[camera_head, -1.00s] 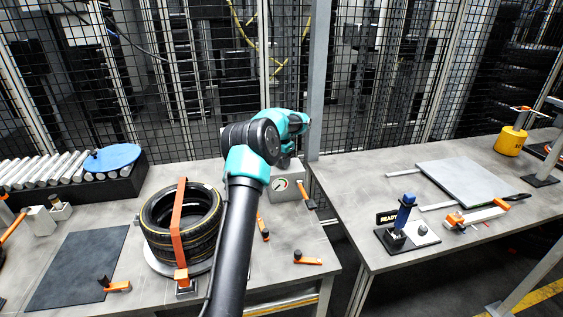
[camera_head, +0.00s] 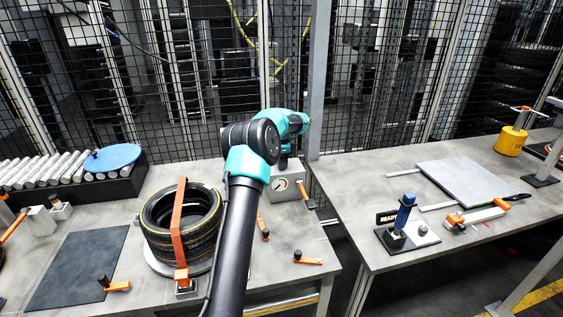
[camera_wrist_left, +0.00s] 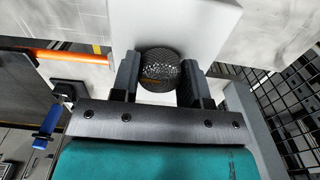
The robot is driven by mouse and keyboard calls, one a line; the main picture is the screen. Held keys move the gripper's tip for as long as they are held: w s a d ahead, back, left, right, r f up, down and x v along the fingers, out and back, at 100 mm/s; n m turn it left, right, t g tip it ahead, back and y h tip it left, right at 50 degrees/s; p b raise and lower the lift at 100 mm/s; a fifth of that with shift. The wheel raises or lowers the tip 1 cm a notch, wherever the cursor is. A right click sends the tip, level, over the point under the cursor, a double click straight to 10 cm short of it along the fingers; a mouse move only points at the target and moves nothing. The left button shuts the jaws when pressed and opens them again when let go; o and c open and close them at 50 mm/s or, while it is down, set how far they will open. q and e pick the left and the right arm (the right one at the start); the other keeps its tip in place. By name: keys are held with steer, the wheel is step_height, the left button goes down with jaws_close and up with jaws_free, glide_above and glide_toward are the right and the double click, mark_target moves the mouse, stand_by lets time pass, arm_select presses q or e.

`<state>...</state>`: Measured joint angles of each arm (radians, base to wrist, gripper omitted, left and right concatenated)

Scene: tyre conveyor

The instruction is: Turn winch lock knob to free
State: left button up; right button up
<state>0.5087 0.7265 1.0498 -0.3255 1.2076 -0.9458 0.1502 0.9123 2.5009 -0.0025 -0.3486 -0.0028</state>
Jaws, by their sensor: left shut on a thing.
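The winch box, a light grey housing with a round dial (camera_head: 280,184) on its front, stands at the back right of the left table. In the left wrist view its pale surface (camera_wrist_left: 200,22) fills the top middle. A dark knurled round knob (camera_wrist_left: 158,66) sits between the two fingers of my left gripper (camera_wrist_left: 160,82), which is shut on it. A small orange mark shows on the knob. In the head view my left gripper (camera_head: 286,163) is at the top of the box, and the knob is hidden there. My right gripper is not in view.
Strapped tyres (camera_head: 182,222) stand left of my arm. An orange-handled lever (camera_head: 307,196) is at the box's right side. Orange tools (camera_head: 307,258) lie in front. A wire mesh fence (camera_head: 370,80) rises behind. The right table holds a blue-handled device (camera_head: 404,215) and a grey plate (camera_head: 465,183).

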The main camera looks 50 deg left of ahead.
arm_select(q)
steer(key=o, duration=0.9)
steer(key=shift+r, duration=0.15)
step_height(320, 180, up, 17)
steer(key=shift+r, duration=0.1)
stand_by(0.4)
stand_by(0.4)
